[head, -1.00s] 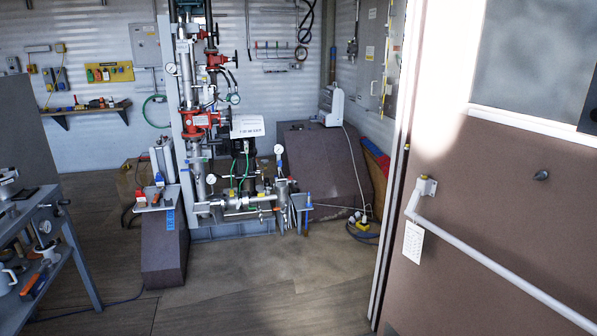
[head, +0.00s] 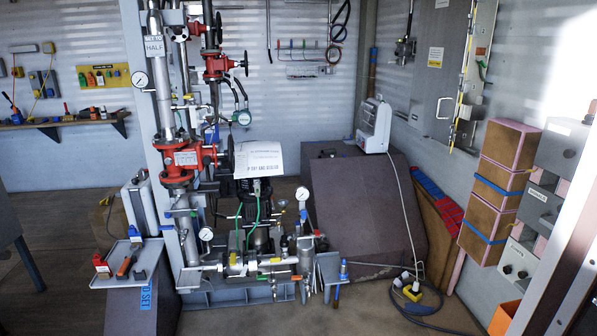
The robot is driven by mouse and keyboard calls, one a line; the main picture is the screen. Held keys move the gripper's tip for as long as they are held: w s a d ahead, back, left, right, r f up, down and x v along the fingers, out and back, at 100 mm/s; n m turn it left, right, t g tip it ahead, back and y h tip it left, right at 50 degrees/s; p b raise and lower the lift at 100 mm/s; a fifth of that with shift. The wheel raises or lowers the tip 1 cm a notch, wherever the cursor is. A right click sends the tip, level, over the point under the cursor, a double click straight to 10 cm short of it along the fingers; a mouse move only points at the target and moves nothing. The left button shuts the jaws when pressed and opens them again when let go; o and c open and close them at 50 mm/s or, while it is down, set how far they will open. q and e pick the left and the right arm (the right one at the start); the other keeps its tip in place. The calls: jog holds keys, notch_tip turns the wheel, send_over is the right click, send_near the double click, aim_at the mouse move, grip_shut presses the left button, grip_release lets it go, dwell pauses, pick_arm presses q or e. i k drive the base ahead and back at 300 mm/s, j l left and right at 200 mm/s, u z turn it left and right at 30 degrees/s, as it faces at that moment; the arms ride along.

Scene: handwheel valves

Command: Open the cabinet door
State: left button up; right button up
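A grey wall cabinet (head: 432,75) hangs on the right-hand wall in the head view, seen at an angle. Its flat front carries a small label and a small handle (head: 443,108) low down. A tall strip with yellow marks (head: 466,75) runs along its right side. I cannot tell from this angle whether the cabinet door is fully shut. Neither of my grippers is in view, and nothing of mine touches the cabinet.
A pump skid with red valves (head: 185,160) stands at centre left. Stacked brown boxes (head: 495,185) and grey drawers (head: 556,155) line the right wall.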

aim_at(443, 41)
jog(key=i+z, duration=0.25)
jog(key=i, duration=0.3)
jog(key=i+j+z, duration=0.2)
jog(key=i, duration=0.4)
jog(key=i+z, duration=0.25)
jog(key=i, duration=0.3)
